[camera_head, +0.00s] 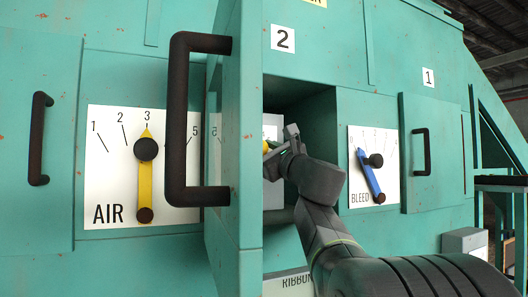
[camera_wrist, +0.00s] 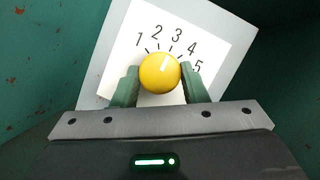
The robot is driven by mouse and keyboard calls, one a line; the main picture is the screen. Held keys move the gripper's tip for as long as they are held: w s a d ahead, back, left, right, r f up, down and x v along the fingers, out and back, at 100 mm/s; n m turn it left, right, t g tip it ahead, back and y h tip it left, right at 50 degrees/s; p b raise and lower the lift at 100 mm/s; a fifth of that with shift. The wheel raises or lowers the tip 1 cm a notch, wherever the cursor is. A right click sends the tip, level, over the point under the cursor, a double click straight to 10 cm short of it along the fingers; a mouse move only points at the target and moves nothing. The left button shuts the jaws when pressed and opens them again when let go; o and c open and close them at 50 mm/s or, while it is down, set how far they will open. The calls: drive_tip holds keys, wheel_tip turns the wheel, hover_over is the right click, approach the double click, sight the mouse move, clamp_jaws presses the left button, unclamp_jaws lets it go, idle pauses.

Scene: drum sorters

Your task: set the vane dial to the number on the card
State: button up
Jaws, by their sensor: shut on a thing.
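A white dial plate (camera_wrist: 112,62) marked 1 to 5 sits inside the opened compartment, tilted in the wrist view. My gripper (camera_wrist: 160,84) has its two green fingers on either side of the round yellow knob (camera_wrist: 159,72) in front of this plate, shut on it. A pale streak shows on the knob near its top, towards 2 and 3; I cannot tell whether it is a mark or glare. In the head view my gripper (camera_head: 279,144) reaches into the compartment, and only a sliver of the yellow knob shows.
The open door (camera_head: 250,130) with a dark handle (camera_head: 179,120) stands left of my arm, close to it. An AIR dial (camera_head: 110,165) has its yellow pointer up at 3. A BLEED dial (camera_head: 358,142) with a blue pointer is on the right. Compartment walls (camera_wrist: 40,60) are close around my gripper.

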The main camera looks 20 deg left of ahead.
drive_tip(key=shift+f+m+b, duration=0.15)
drive_tip(key=shift+m+b, duration=0.2)
drive_tip(key=shift+m, duration=0.05)
drive_tip(key=shift+s+a+m+t+h+b, duration=0.1)
drive_tip(key=shift+m+t+h+b, duration=0.85)
drive_tip(key=shift+m, duration=1.7)
drive_tip(key=shift+s+a+m+t+h+b, duration=0.1)
drive_tip(key=shift+m+t+h+b, duration=0.65)
drive_tip(key=shift+m, duration=1.85)
drive_tip(key=shift+s+a+m+t+h+b, duration=0.1)
drive_tip(key=shift+m+t+h+b, duration=0.3)
drive_tip(key=shift+m+t+h, duration=1.55)
drive_tip(key=shift+m+g+y, duration=0.35)
drive_tip(key=shift+m+y, duration=0.5)
drive_tip(key=shift+m, duration=0.45)
drive_tip(key=o, duration=1)
drive_tip(key=shift+c, duration=0.2)
